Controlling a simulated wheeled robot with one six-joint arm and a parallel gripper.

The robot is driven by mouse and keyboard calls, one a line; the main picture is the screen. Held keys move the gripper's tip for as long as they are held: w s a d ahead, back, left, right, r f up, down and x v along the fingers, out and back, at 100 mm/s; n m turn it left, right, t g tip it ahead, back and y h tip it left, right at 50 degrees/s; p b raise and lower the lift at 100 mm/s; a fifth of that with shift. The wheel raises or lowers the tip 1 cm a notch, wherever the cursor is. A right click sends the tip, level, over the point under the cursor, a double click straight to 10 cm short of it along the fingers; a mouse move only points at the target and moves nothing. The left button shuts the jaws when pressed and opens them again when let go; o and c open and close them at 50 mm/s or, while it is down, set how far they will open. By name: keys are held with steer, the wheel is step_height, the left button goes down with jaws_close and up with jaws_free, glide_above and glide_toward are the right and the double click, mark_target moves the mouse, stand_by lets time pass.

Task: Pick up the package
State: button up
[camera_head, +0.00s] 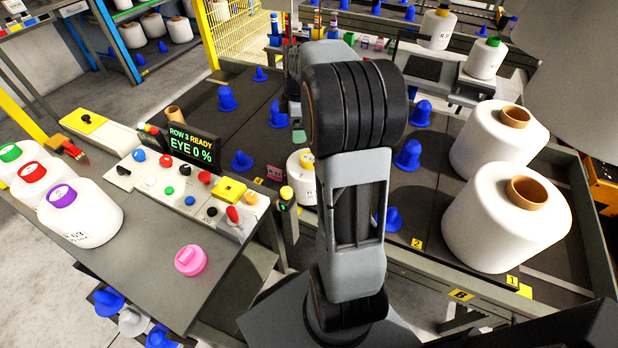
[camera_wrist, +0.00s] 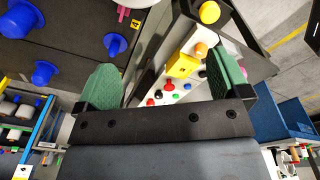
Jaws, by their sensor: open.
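Two large white yarn packages with brown tube cores stand at the right of the belts in the head view, a near one (camera_head: 505,225) and one behind it (camera_head: 497,140). A smaller white package with a yellow top (camera_head: 302,183) stands near the middle, partly hidden by my arm. My gripper (camera_wrist: 163,82) is open in the wrist view, its two green pads wide apart with nothing between them. Below the pads lies the button panel (camera_wrist: 185,85). In the head view my arm hides most of the gripper. I cannot tell which package is meant.
Blue pegs (camera_head: 408,155) stand along the dark belts. At left, a grey table (camera_head: 130,235) carries white packages with coloured tops, a pink knob (camera_head: 190,260) and a display (camera_head: 193,143) reading "ROW 3 READY, EYE 0 %". More packages (camera_head: 437,28) stand at the back.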

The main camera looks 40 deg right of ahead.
steer(key=w+d+f+n, duration=0.2)
steer(key=d+f+n, duration=0.25)
steer(key=d, duration=0.25)
glide_above(309, 156)
steer(key=shift+m+g+y, duration=0.25)
steer(key=shift+g+y, duration=0.05)
steer(key=shift+g, duration=0.1)
steer(key=f, duration=0.7)
steer(key=shift+s+d+f, duration=0.1)
steer(key=shift+s+d, duration=0.1)
steer(key=shift+d, duration=0.15)
steer(key=shift+w+a+f, duration=0.1)
steer(key=shift+a+f, duration=0.1)
steer(key=shift+f, duration=1.45)
steer(key=shift+a+f, duration=0.2)
steer(key=shift+f, duration=1.45)
jaws_close()
steer(key=shift+w+r, duration=0.1)
steer(key=shift+r, duration=0.1)
